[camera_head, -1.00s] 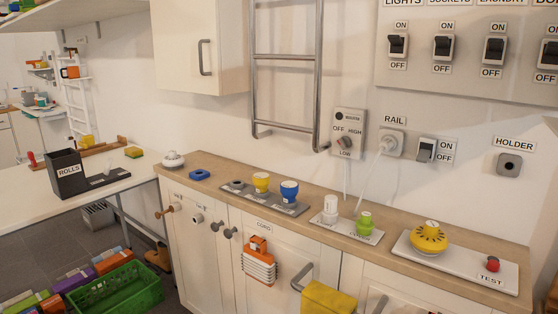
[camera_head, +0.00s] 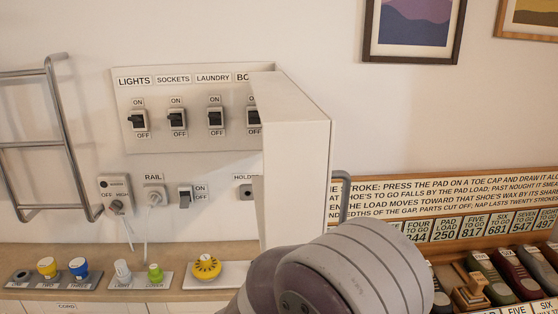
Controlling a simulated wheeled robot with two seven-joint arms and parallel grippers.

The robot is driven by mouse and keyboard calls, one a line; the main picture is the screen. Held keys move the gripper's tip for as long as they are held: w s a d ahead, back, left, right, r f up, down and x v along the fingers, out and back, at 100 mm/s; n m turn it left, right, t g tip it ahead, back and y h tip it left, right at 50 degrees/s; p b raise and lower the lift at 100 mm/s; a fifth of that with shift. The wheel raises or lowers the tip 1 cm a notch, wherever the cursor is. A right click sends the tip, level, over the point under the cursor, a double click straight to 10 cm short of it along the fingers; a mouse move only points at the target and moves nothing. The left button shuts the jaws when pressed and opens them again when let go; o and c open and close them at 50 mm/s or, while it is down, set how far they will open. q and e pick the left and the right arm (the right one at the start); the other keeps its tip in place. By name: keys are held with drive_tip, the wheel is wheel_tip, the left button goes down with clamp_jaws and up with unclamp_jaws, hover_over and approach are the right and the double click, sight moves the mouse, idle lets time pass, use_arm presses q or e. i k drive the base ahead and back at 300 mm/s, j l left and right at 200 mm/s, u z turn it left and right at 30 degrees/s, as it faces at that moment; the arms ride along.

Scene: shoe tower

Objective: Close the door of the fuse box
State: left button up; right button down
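The fuse box (camera_head: 200,142) is a pale wall panel with a row of black ON/OFF switches labelled LIGHTS, SOCKETS and LAUNDRY. A fourth label is partly covered. Its white door (camera_head: 297,160) stands open, swung out from the wall at the panel's right side. A grey bar handle (camera_head: 345,190) is on the door's right face. One of my grey and purple arm links fills the bottom centre and hides the door's lower part and the handle's lower end. Neither gripper shows in this view.
A wooden counter (camera_head: 105,258) below carries a yellow round object (camera_head: 206,266), blue and yellow cups and a green-topped item. A metal ladder rail (camera_head: 66,140) is on the wall at left. A rack of shoes (camera_head: 515,272) stands at right, beside my arm link.

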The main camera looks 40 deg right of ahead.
sight(291, 197)
drive_tip(key=l+z, duration=0.25)
drive_tip(key=l, duration=0.25)
drive_tip(key=i+l+z, duration=0.2)
drive_tip(key=l, duration=0.45)
drive_tip(key=i+l+z, duration=0.15)
drive_tip(key=k+l+u, duration=0.15)
drive_tip(key=k, duration=0.55)
